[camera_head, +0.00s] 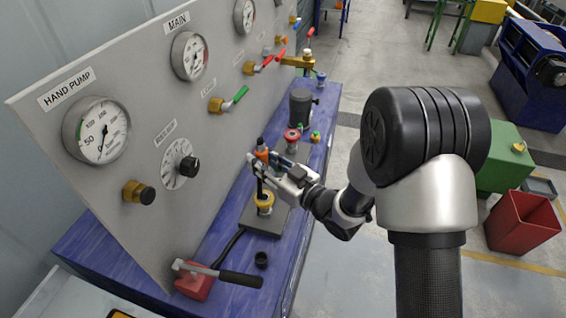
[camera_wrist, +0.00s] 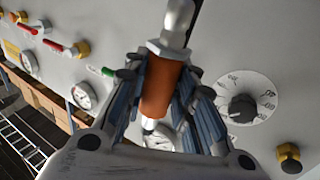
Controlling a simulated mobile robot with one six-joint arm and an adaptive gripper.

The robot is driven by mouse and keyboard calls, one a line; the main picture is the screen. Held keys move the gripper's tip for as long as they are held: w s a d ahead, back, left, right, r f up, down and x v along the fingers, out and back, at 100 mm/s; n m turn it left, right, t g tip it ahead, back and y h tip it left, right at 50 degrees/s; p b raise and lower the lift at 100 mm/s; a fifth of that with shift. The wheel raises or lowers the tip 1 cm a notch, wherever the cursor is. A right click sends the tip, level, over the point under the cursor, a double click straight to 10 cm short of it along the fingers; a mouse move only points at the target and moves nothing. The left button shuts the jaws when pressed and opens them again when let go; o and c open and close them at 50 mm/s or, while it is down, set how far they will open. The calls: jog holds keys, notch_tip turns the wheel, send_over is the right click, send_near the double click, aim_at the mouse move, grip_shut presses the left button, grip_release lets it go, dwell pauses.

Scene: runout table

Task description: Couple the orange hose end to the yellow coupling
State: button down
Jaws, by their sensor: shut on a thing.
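The orange hose end (camera_head: 262,153) is an orange sleeve with a silver metal tip. In the wrist view the sleeve (camera_wrist: 161,88) is between my fingers and the metal tip (camera_wrist: 174,28) points to the top of the picture. My gripper (camera_head: 268,168) is shut on the sleeve, above the bench and close to the panel. The yellow coupling (camera_head: 265,206) is a ring-shaped part on a grey base plate, below my gripper in the head view. A dark upright piece shows between gripper and coupling. I cannot tell whether hose and coupling touch. The coupling is not visible in the wrist view.
The grey panel (camera_head: 140,120) with gauges and valves rises left of my gripper.

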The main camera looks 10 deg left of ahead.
jog(key=shift+s+a+r, duration=0.1)
jog(key=shift+s+a, duration=0.05)
jog(key=shift+s, duration=0.1)
notch_tip(320, 180, down, 6)
jog(key=b, duration=0.6)
jog(key=shift+r, duration=0.1)
jog(key=shift+b, duration=0.8)
dwell(1.9)
jog(key=shift+f+b, duration=1.1)
jog(key=shift+f, duration=0.15)
jog(key=shift+f+b, duration=0.3)
jog(key=shift+f, duration=0.9)
jog(key=c, duration=1.2)
grip_release()
jog(key=shift+c, duration=0.2)
